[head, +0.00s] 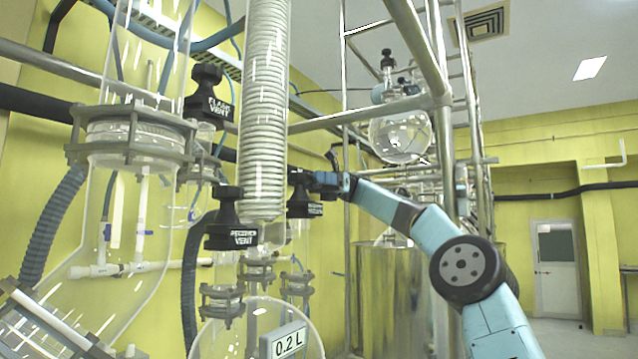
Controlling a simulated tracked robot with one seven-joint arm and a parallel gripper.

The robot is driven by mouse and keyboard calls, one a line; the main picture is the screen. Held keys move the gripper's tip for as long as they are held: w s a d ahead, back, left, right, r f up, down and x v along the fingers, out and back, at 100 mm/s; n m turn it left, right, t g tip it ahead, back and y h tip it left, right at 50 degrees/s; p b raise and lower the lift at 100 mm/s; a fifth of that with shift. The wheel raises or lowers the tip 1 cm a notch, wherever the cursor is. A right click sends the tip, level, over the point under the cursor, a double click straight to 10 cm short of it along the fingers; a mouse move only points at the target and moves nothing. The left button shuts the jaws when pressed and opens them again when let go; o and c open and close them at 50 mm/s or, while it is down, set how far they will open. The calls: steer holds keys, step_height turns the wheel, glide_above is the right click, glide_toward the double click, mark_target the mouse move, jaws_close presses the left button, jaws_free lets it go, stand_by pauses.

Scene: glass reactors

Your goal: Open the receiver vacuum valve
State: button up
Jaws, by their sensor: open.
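A black valve knob (300,205) with a small label too small to read stands right of the glass coil column. My gripper (314,181) is at the top of this knob, coming from the right, its dark fingers overlapping the knob in the view. The jaws are open; whether they touch or straddle the knob I cannot tell. Left of the column is a similar black knob labelled as the receiver vent (229,215). A round glass receiver (240,335) with a 0.2 L display (285,342) sits below.
The vertical glass coil column (265,100) stands between the knobs. A large glass vessel (130,210) fills the left. Metal frame tubes (440,140) run behind and above my arm. A steel tank (395,300) and a round flask (400,137) are behind. Floor at the right is clear.

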steer(key=v, duration=0.4)
steer(key=shift+w+d, duration=0.25)
steer(key=shift+w, duration=0.05)
stand_by(0.5)
